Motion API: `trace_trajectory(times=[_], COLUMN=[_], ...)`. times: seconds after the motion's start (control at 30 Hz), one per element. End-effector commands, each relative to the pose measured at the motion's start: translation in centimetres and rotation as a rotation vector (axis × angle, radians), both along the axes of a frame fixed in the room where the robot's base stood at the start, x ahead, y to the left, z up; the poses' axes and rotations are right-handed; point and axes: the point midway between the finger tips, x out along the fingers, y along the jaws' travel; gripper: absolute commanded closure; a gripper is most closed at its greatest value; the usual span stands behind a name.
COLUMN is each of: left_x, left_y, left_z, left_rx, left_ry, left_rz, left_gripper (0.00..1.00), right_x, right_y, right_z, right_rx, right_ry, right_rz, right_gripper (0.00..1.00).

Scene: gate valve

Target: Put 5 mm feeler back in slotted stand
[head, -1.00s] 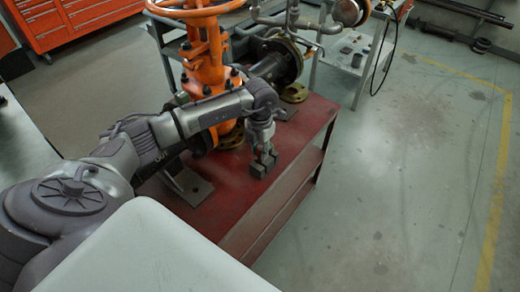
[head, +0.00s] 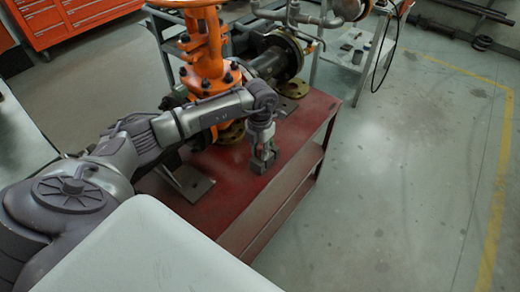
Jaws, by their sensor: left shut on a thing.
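The slotted stand (head: 259,167) is a small dark grey block on the red bench, near its right edge. My left gripper (head: 264,157) points down right over the stand, with its fingertips at the stand's top. It is shut on a thin piece, the 5 mm feeler, which is mostly hidden between the fingers. I cannot tell from this view whether the feeler is inside a slot or just above it. My right gripper is not in view.
The red bench (head: 232,205) carries an orange gate valve (head: 206,60) with a flanged pipe behind the stand. A grey metal plate (head: 190,184) lies left of the stand. A grey trolley (head: 345,55) stands at the back. The floor on the right is clear.

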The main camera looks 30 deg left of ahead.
Motion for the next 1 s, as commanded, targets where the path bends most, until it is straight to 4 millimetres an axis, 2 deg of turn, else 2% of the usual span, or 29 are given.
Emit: trace_trajectory(times=[0.03, 0.07, 0.2, 0.5, 0.63, 0.77, 1.0], left_x=[0.0, 0.0, 0.0, 0.0, 0.1, 0.1, 0.1], left_y=[0.0, 0.0, 0.0, 0.0, 0.0, 0.0, 0.0], left_z=[-0.2, -0.1, -0.1, 0.0, 0.9, 3.2, 8.3], left_rx=[0.000, 0.000, 0.000, 0.000, 0.000, 0.000, 0.001], left_ry=[0.000, 0.000, 0.000, 0.000, -0.002, -0.006, -0.005], left_rz=[0.000, 0.000, 0.000, 0.000, 0.000, -0.002, -0.001], left_gripper=[1.00, 0.69, 0.46, 0.45, 0.45, 0.45, 0.45], right_x=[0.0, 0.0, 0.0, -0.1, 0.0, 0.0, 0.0], right_y=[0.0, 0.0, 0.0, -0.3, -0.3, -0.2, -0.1], right_z=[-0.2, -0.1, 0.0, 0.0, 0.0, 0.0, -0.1], right_rx=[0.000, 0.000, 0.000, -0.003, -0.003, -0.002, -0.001], right_ry=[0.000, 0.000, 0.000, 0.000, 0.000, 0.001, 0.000], right_rz=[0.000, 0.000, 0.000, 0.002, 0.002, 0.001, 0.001], right_gripper=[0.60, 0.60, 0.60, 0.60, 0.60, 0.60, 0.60])
